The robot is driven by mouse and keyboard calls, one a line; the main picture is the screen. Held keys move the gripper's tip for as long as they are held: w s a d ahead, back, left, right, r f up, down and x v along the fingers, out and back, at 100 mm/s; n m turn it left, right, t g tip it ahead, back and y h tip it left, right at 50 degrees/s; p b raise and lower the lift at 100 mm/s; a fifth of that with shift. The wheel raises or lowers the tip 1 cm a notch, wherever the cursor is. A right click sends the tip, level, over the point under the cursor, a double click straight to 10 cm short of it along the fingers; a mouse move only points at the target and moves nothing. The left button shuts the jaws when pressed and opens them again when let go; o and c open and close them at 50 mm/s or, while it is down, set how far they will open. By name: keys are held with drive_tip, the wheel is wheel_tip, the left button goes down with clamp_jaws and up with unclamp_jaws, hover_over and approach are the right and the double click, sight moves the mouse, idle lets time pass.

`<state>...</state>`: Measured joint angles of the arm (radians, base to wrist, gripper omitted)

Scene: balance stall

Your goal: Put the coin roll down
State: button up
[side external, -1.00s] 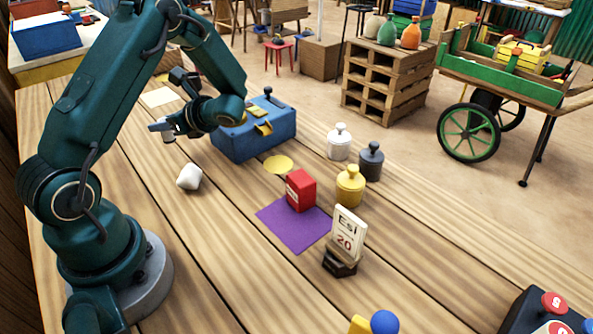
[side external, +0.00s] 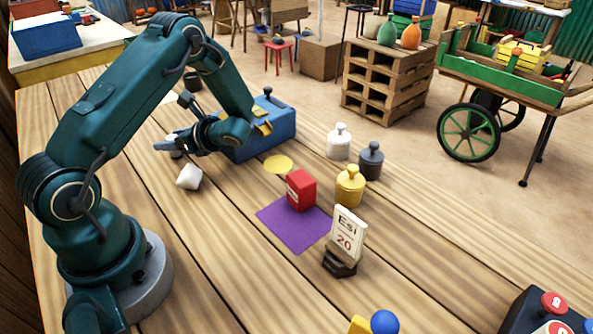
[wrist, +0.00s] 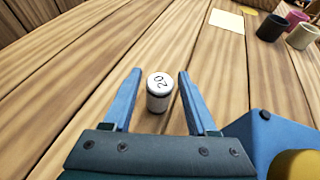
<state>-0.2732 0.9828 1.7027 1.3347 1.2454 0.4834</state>
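A gap shows between the roll and each finger. In the side view my gripper (side external: 166,146) is low, close to the table top.
A blue box (side external: 262,135) with a lever stands just right of my gripper. A white lump (side external: 189,177) lies in front. A red box (side external: 300,190) stands on a purple mat (side external: 296,236). Several cups, including a dark one (wrist: 271,28), stand beyond. Bare planks lie left of the roll.

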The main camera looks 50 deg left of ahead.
idle(0.3)
drive_tip(key=shift+r, duration=0.2)
drive_tip(key=v, duration=1.2)
drive_tip(key=shift+f, duration=0.1)
drive_tip(key=s+d+r+n+t+h, duration=0.2)
drive_tip(key=d+r+n+t+h, duration=0.1)
drive_tip(key=d, duration=0.3)
drive_tip(key=s+d+r+n+t+h, duration=0.3)
drive_tip(key=d+n+h, duration=0.2)
drive_tip(key=d+n, duration=0.1)
drive_tip(key=s+d+r+n+t+h, duration=0.2)
drive_tip(key=d+r+n+t+h, duration=0.1)
drive_tip(key=d+n+t+h, duration=0.1)
drive_tip(key=d+n, duration=0.1)
drive_tip(key=d, duration=0.1)
drive_tip(key=shift+s+d+h, duration=0.3)
drive_tip(key=shift+s+d, duration=0.1)
